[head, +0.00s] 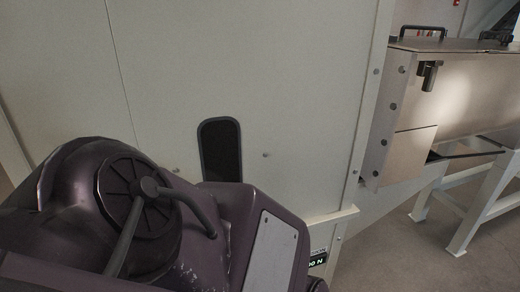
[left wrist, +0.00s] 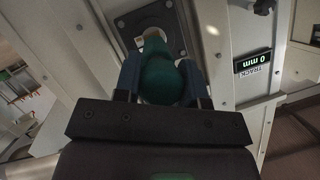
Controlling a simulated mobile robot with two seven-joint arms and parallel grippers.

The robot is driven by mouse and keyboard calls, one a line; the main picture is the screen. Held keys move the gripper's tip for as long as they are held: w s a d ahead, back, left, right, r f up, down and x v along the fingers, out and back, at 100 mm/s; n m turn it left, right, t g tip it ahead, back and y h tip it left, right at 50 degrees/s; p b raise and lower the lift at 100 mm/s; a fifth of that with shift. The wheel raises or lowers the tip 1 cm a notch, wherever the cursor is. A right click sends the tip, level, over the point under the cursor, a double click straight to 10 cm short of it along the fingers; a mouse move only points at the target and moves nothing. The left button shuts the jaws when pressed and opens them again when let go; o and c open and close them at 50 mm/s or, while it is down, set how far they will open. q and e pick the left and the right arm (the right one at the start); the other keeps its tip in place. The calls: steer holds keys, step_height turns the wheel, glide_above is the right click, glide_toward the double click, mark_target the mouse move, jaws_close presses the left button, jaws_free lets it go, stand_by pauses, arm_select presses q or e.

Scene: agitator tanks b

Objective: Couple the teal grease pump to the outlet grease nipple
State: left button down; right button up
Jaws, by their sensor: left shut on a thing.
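The teal grease pump (left wrist: 160,78) is between the two fingers of my left gripper (left wrist: 162,84) in the left wrist view. The gripper is shut on it. The pump narrows away from me, its far end in line with a dark square plate (left wrist: 174,22) on a pale panel. A small pale tip shows at that end. I cannot tell whether it is the pump's nozzle or the outlet grease nipple, or whether they touch. The head view shows neither gripper, nor the pump.
A label reading 0 mm (left wrist: 252,61) is right of the plate. In the head view, a large pale panel (head: 260,70) has a dark rounded slot (head: 220,150). A dark purple housing hides the lower left. A pale machine on a white stand (head: 480,205) is at right.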

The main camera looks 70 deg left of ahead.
arm_select(q)
steer(key=shift+w+a, duration=0.15)
steer(key=shift+a, duration=1.2)
arm_select(e)
steer(key=shift+w+r, duration=0.2)
steer(key=shift+r, duration=0.15)
arm_select(q)
steer(key=c, duration=0.6)
jaws_free()
steer(key=shift+p+v, duration=0.95)
steer(key=shift+v, duration=4.45)
arm_select(e)
steer(key=shift+s+a+f+n+g, duration=0.3)
steer(key=shift+s+f+g, duration=0.1)
steer(key=shift+f+g, duration=0.25)
steer(key=shift+r, duration=0.1)
